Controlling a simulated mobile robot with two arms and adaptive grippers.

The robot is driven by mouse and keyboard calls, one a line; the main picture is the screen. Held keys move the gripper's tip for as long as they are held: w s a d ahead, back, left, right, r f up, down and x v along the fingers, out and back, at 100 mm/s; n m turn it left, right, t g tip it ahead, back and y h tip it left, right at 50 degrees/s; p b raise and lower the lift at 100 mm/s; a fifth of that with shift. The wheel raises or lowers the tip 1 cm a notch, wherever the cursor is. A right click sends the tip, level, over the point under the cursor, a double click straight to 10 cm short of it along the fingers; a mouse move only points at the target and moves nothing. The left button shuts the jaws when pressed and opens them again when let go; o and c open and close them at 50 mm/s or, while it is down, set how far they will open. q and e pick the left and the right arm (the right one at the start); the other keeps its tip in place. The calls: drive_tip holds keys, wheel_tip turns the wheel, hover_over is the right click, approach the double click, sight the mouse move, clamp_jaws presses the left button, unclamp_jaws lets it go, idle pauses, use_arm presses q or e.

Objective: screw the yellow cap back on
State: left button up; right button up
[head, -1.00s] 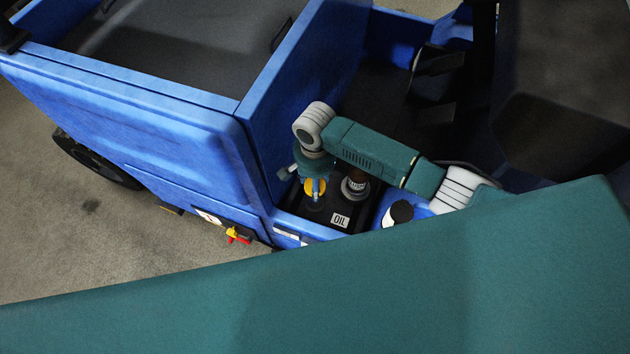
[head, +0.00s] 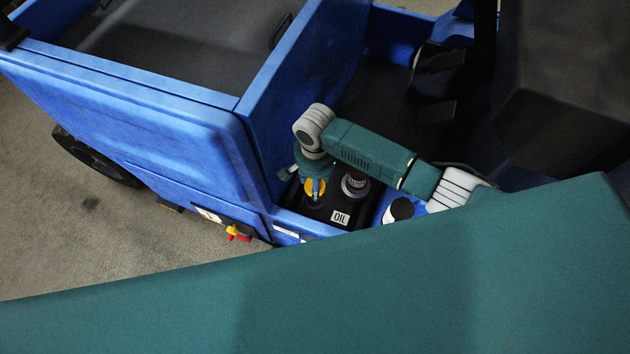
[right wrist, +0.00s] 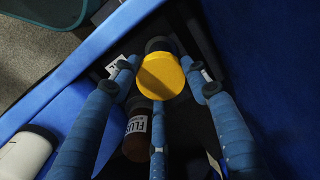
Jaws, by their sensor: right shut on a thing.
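The yellow cap (head: 309,187) is at my right gripper (head: 315,192), over the black well marked OIL (head: 340,217). In the right wrist view the round cap (right wrist: 161,77) sits between the blue fingers of my right gripper (right wrist: 163,83), which are closed around it. A dark round part (right wrist: 159,45) shows just beyond the cap's far edge. What lies under the cap is hidden, so I cannot tell whether it is seated on a neck. My left gripper is not in either current view.
A brown bottle (right wrist: 136,143) with a partly readable label stands close beside the fingers. A white bottle with a black cap (head: 398,211) stands to the right on the blue body. A tall blue wall (head: 300,85) rises close behind my right gripper. A red-and-yellow handle (head: 238,234) is outside, lower left.

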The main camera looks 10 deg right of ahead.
drive_tip(key=shift+f, duration=0.2)
drive_tip(key=shift+f, duration=0.6)
drive_tip(key=shift+f, duration=0.2)
drive_tip(key=shift+f, duration=0.1)
drive_tip(key=o, duration=1)
wheel_tip(320, 180, up, 12)
